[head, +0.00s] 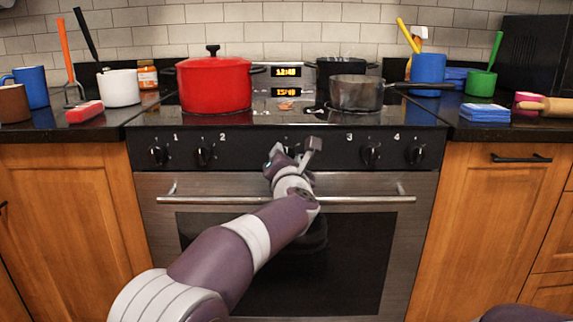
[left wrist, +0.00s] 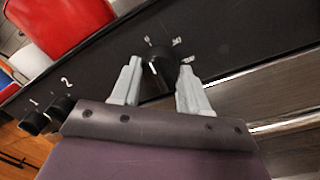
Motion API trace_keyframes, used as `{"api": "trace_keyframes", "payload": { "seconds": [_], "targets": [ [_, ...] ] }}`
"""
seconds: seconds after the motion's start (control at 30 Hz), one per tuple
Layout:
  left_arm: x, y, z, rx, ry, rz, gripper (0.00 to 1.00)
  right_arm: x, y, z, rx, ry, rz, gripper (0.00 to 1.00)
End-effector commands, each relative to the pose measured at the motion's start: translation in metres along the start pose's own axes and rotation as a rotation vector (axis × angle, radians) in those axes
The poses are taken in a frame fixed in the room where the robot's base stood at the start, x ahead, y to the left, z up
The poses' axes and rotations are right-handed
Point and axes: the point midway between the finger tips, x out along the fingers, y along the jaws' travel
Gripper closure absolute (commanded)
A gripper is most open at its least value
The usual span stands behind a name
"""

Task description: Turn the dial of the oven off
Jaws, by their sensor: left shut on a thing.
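The oven (head: 345,260) stands ahead with a black control panel (head: 245,151). The middle oven dial (left wrist: 158,72) is black, with white marks above and to its right, and sits between my two grey fingers in the left wrist view. My left gripper (head: 291,151) reaches the centre of the panel and is shut on that dial. In the head view the gripper mostly hides the dial. Its exact pointer direction cannot be told. My right gripper is not in view.
Numbered dials flank the middle one, dial 2 (head: 204,155) to the left and dial 3 (head: 371,153) to the right. The oven handle (head: 370,199) runs below my left wrist. A red pot (head: 214,87) and a grey saucepan (head: 356,93) stand on the cooktop above.

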Motion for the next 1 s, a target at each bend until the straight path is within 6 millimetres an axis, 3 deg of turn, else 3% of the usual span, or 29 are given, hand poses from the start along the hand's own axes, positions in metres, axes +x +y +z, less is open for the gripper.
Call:
{"api": "trace_keyframes", "payload": {
  "seconds": [0.77, 0.8, 0.83, 0.87, 1.0],
  "targets": [
    [0.0002, -0.0012, -0.0012, -0.095, 0.009, -0.003, 0.86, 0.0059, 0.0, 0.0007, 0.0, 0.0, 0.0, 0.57],
    [0.0002, -0.0012, -0.0012, -0.095, 0.009, -0.003, 0.46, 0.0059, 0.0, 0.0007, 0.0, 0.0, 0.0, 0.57],
    [0.0002, -0.0012, -0.0011, -0.095, 0.009, -0.003, 0.36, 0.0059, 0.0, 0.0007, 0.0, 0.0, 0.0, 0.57],
    [0.0002, -0.0011, -0.001, -0.094, 0.009, -0.002, 0.3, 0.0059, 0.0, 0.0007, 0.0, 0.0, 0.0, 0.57],
    [0.0001, -0.0007, -0.0005, -0.094, 0.008, -0.002, 0.3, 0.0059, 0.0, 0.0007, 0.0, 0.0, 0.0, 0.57]
  ]
}}
